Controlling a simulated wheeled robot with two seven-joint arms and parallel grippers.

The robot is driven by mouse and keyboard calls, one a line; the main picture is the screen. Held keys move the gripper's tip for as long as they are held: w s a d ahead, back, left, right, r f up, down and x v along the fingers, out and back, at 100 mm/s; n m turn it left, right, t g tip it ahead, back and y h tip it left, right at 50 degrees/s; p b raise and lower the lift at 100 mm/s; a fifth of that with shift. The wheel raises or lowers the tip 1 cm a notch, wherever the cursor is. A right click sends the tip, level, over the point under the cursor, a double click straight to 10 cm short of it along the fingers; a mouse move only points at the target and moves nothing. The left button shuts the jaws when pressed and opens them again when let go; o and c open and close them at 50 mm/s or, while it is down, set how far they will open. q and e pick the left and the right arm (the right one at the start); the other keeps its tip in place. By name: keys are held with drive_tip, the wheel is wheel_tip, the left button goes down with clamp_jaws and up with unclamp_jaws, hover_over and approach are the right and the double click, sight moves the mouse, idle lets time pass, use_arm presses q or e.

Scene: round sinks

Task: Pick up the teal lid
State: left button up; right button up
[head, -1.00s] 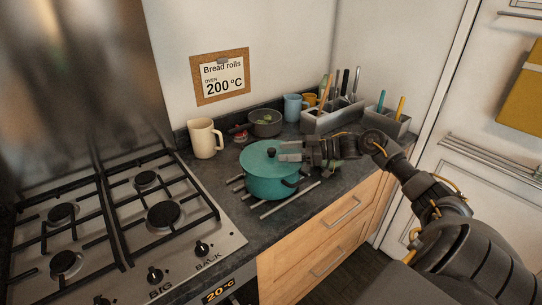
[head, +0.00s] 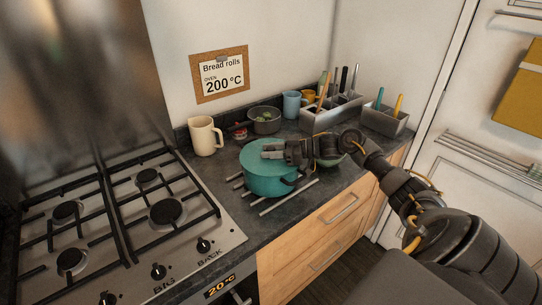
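The teal lid (head: 257,159) sits on the teal pot (head: 268,183), which stands on a rack of metal bars on the counter. My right gripper (head: 266,150) reaches in from the right, with its fingers at the lid's top centre. The lid's dark knob is hidden behind the fingers, so I cannot tell whether they are closed on it. My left gripper is not in view.
A gas hob (head: 120,225) lies to the left of the pot. A cream mug (head: 204,137), a grey pan (head: 265,121), a blue cup (head: 291,104) and a utensil holder (head: 333,115) stand behind. A bowl (head: 330,161) is partly hidden behind my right arm.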

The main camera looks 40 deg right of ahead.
sight(271, 148)
clamp_jaws()
drive_tip(key=shift+r, duration=0.2)
drive_tip(key=shift+r+b, duration=0.3)
drive_tip(key=shift+b, duration=0.05)
wheel_tip(271, 148, up, 2)
drive_tip(key=shift+s+r+b, duration=0.15)
drive_tip(key=shift+b, duration=0.5)
drive_tip(key=s+a+r+b, duration=0.2)
drive_tip(key=s+r+b, duration=0.1)
drive_tip(key=s+r, duration=0.6)
drive_tip(key=shift+s+a+r+b, duration=0.35)
drive_tip(key=shift+s+r+b, duration=0.05)
drive_tip(key=shift+s, duration=1.85)
